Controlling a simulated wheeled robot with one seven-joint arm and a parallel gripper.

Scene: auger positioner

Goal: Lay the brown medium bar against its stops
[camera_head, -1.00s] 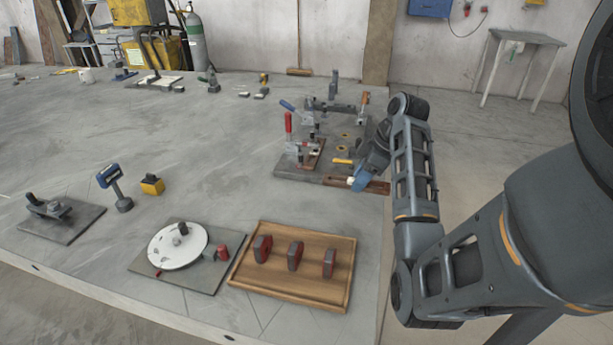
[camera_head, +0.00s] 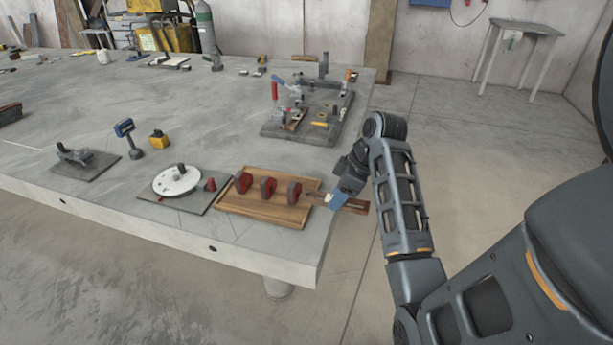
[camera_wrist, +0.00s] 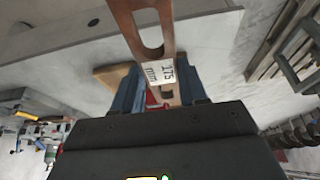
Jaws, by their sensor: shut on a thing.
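My gripper (camera_head: 338,200) is shut on a brown bar (camera_head: 355,206) with a long slot in it. In the wrist view the bar (camera_wrist: 124,16) sticks out from between the blue fingers (camera_wrist: 159,92) and carries a white label reading 175 mm. The bar is held up near the right end of the wooden tray, by the table's right edge. The clamp fixture (camera_head: 312,137), a dark plate with red- and blue-handled clamps, stands farther back on the table. The stops on it are too small to tell apart.
The table between the tray and the fixture is clear.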

